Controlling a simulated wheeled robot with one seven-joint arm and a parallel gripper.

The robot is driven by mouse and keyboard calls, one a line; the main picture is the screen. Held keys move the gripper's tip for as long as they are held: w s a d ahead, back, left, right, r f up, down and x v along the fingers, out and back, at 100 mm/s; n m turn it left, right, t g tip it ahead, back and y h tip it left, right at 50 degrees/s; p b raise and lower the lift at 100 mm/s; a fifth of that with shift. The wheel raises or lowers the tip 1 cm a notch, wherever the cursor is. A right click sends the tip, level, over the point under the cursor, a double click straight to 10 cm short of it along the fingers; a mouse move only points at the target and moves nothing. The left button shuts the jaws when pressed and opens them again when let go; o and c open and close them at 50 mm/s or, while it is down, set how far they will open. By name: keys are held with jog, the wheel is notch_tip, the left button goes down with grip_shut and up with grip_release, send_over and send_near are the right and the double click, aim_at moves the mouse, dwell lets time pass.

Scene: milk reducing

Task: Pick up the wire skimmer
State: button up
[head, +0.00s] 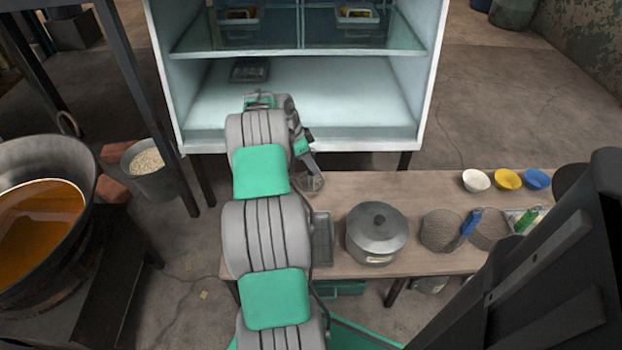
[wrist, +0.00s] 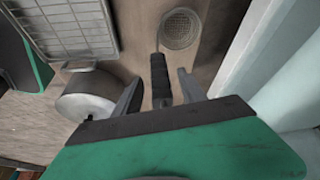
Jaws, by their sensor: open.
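The wire skimmer (wrist: 180,28) has a round mesh bowl and a dark handle, and lies on the wooden table. In the wrist view its handle (wrist: 159,75) runs between the two fingers of my gripper (wrist: 160,78). The fingers are open, with a gap on both sides of the handle. I cannot tell how far above the handle they are. In the head view the skimmer's mesh bowl (head: 311,183) shows at the table's left end. My arm hides the handle there.
A lidded pot (head: 376,233) stands on the table (head: 440,187), right of a wire rack (head: 322,238). A white cabinet (head: 290,104) stands just behind. Small bowls (head: 507,180) and spools are at the right. A large pan of orange liquid (head: 40,215) is at the left.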

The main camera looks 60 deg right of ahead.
jog(key=shift+s+d+f, duration=0.1)
jog(key=shift+d+f, duration=0.05)
jog(key=shift+f, duration=0.25)
grip_shut()
jog(key=shift+r, duration=0.1)
